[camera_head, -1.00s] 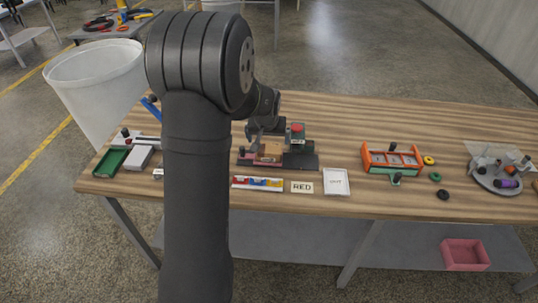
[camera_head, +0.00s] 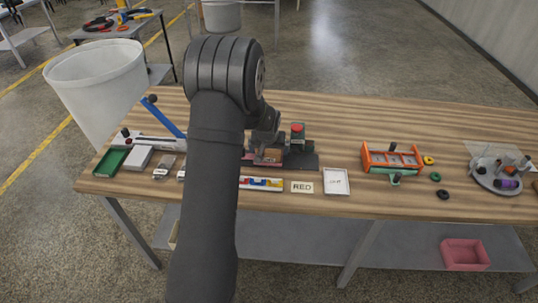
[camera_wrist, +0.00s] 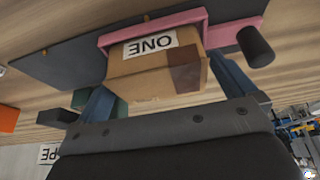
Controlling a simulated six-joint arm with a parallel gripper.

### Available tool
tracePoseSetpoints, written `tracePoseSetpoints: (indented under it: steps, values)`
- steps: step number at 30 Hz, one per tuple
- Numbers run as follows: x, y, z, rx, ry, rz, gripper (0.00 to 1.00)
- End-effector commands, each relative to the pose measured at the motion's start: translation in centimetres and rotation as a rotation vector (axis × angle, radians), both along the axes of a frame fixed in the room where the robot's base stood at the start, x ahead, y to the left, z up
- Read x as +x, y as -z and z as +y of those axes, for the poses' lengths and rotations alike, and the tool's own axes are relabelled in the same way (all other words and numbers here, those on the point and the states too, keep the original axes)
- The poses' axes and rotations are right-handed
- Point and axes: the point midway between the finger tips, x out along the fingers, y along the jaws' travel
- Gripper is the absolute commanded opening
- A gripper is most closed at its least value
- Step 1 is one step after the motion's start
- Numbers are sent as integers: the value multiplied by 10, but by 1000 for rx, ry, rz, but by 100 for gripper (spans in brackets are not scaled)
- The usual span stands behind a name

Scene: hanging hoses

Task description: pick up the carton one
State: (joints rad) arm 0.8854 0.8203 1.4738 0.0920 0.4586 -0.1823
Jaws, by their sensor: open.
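The carton one (camera_wrist: 135,78) is a small brown box with a white label reading ONE, upside down in the wrist view. It sits against a pink holder (camera_wrist: 190,30) on a dark base plate (camera_wrist: 60,58). My gripper (camera_wrist: 160,80) is open, with one blue finger on each side of the carton. I cannot tell whether either finger touches it. In the head view the carton (camera_head: 268,155) shows just right of my arm, and the fingers there are mostly hidden.
A device with a red button (camera_head: 297,128) stands right of the carton. A strip of coloured pieces (camera_head: 262,184), a RED card (camera_head: 302,187) and a white tray (camera_head: 336,182) lie in front. An orange frame (camera_head: 392,158) stands further right. Bare wood lies between.

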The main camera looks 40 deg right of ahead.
Motion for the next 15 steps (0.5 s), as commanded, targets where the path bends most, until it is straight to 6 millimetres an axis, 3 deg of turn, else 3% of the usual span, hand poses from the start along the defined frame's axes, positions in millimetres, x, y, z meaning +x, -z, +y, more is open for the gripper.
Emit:
tracePoseSetpoints:
  steps: [3, 9, 15]
  values:
    - [0, 0, 0, 0, 0, 0, 98]
    - [0, -1, 0, 0, 0, 0, 60]
    - [0, -1, 0, 0, 0, 0, 59]
